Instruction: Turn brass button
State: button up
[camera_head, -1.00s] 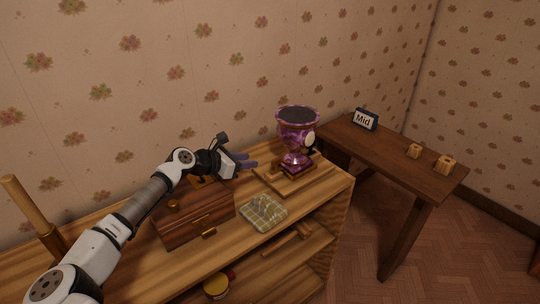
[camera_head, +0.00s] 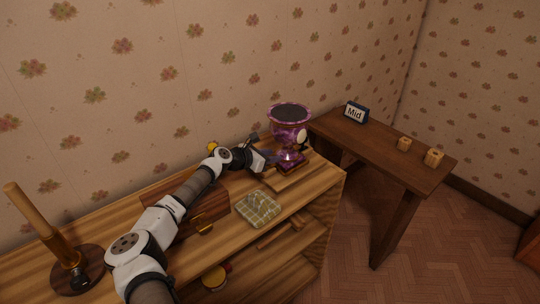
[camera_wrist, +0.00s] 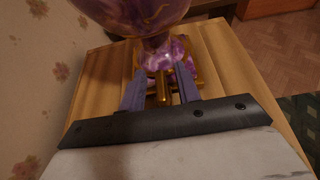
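In the wrist view, brass-coloured parts (camera_wrist: 161,90) show at the foot of a purple marbled cup (camera_wrist: 158,46). One upright brass piece stands between the two fingers of my gripper (camera_wrist: 160,87). The fingers are apart, with a gap around the brass; I see no clear contact. I cannot tell which brass part is the button. In the head view, my gripper (camera_head: 271,158) is just left of the foot of the purple cup (camera_head: 289,130). The brass parts are too small to tell there.
A round stand with a wooden rod (camera_head: 34,213) is at left. The side table (camera_head: 380,146) holds a "Mid" sign (camera_head: 356,113) and two wooden blocks.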

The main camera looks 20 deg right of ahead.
grip_shut()
